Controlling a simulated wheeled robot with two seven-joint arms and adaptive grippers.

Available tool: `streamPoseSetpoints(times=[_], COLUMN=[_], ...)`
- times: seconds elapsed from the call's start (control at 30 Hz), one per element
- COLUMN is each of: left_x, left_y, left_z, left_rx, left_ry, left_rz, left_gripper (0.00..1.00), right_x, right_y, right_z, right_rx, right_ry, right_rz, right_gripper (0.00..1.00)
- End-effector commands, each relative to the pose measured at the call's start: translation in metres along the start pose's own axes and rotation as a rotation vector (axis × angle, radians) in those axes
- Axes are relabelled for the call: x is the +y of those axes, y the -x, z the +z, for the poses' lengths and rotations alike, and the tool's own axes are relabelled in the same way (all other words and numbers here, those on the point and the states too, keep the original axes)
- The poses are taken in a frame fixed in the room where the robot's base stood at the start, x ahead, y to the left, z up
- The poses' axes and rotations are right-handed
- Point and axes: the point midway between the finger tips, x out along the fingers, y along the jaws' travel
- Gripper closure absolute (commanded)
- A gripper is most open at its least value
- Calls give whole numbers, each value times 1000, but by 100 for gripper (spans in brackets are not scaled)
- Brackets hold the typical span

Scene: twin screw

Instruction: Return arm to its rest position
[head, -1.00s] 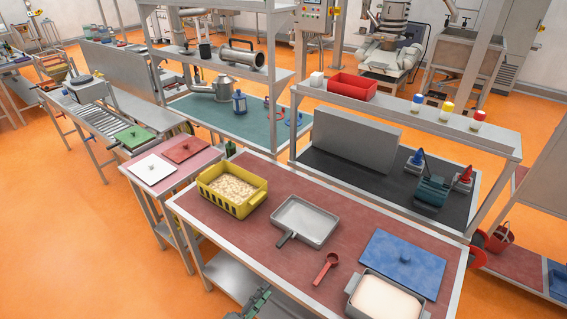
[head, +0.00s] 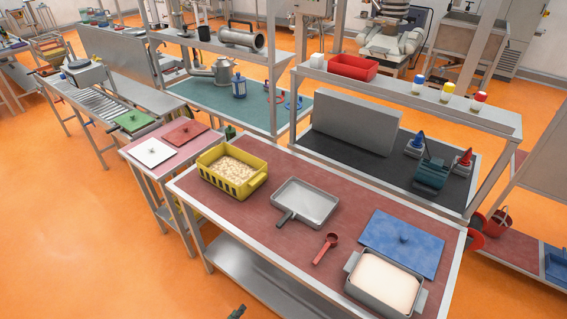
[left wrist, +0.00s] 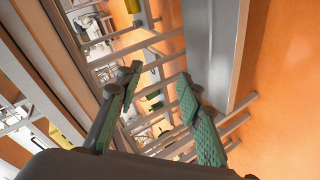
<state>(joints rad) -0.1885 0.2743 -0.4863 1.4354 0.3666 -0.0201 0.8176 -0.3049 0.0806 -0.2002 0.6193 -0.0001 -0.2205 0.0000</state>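My left gripper (left wrist: 160,78) is open in the left wrist view, with its two green-padded fingers apart and nothing between them. In the head view only a dark tip of the left gripper (head: 237,312) shows at the bottom edge, in front of the red-topped table (head: 340,218) and clear of it. The rest of that arm is out of the frame. My right gripper is in neither view.
The table holds a yellow crate (head: 257,187), a grey pan (head: 306,203), a red scoop (head: 325,249), a blue lid (head: 402,242) and a grey container with pale contents (head: 387,284). Orange floor (head: 100,245) is open to the left.

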Motion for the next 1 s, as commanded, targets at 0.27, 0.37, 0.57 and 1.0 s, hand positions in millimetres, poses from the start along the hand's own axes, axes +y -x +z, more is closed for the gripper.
streamPoseSetpoints(times=[0.27,0.37,0.57,1.0], left_x=[-188,-244,-338,-407], left_y=[48,79,158,274], left_z=[82,116,196,298], left_rx=[-159,-250,-482,-823], left_ry=[-289,-381,-539,-692], left_rz=[-338,-438,-595,-686], left_gripper=[66,66,66,66], right_x=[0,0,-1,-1], right_y=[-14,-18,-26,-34], right_z=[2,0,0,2], right_rx=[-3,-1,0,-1], right_ry=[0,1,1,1], right_rz=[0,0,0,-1], right_gripper=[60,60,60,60])
